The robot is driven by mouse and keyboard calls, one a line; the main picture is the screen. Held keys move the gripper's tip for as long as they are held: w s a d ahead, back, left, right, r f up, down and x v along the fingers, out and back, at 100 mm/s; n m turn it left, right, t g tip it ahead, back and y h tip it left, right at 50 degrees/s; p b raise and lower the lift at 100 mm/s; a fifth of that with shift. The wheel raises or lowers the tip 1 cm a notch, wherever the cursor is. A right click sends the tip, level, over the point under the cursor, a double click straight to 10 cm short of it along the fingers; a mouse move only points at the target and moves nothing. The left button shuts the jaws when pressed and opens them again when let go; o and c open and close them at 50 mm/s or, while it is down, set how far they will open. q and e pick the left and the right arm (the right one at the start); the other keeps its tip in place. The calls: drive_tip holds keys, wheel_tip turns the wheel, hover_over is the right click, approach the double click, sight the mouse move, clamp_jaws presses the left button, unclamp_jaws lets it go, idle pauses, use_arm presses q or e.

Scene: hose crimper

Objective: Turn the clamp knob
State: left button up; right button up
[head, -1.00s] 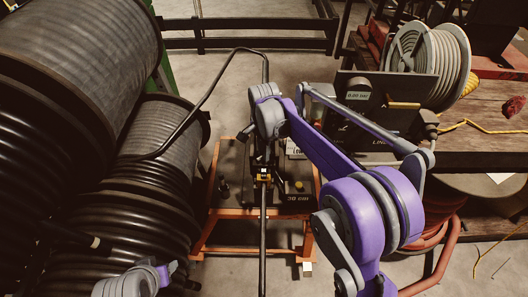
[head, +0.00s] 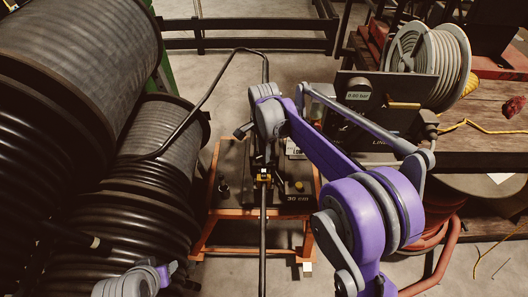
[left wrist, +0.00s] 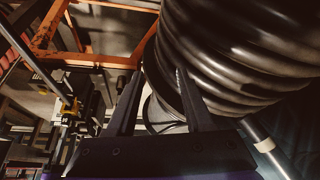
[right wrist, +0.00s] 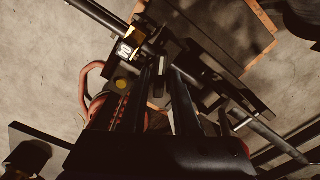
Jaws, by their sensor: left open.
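The crimper bench (head: 290,205) stands mid-view in the head view, with a black hose (head: 263,235) running through its yellow clamp (head: 264,178). My right gripper (head: 263,158) reaches down over the clamp and mostly hides what is below its wrist. In the right wrist view its fingers (right wrist: 168,72) are close together around a small dark part, which looks like the clamp knob (right wrist: 171,50); the contact is dark and hard to make out. My left gripper (head: 167,272) is low at the left; the left wrist view shows its fingers (left wrist: 155,78) apart and empty.
Large black hose reels (head: 75,70) fill the left side. An orange frame (head: 206,225) carries the bench. A panel with a gauge (head: 358,95) and a grey hose reel (head: 430,60) stand at the right on a wooden table (head: 480,125).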

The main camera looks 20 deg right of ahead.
drive_tip(key=shift+o, duration=1)
wheel_tip(320, 180, up, 11)
drive_tip(key=shift+p, duration=0.35)
drive_tip(key=shift+f, duration=0.1)
drive_tip(key=s+d+r+n+t+p, duration=0.1)
drive_tip(key=s+d+n+t+p, duration=0.15)
drive_tip(key=s+n, duration=0.85)
drive_tip(key=s+f+n+t, duration=0.1)
drive_tip(key=s+f+n, duration=0.1)
drive_tip(key=s, duration=0.6)
drive_tip(key=s+f+n+t, duration=0.2)
drive_tip(key=s+f, duration=0.2)
drive_tip(key=s, duration=0.4)
drive_tip(key=shift+f, duration=0.4)
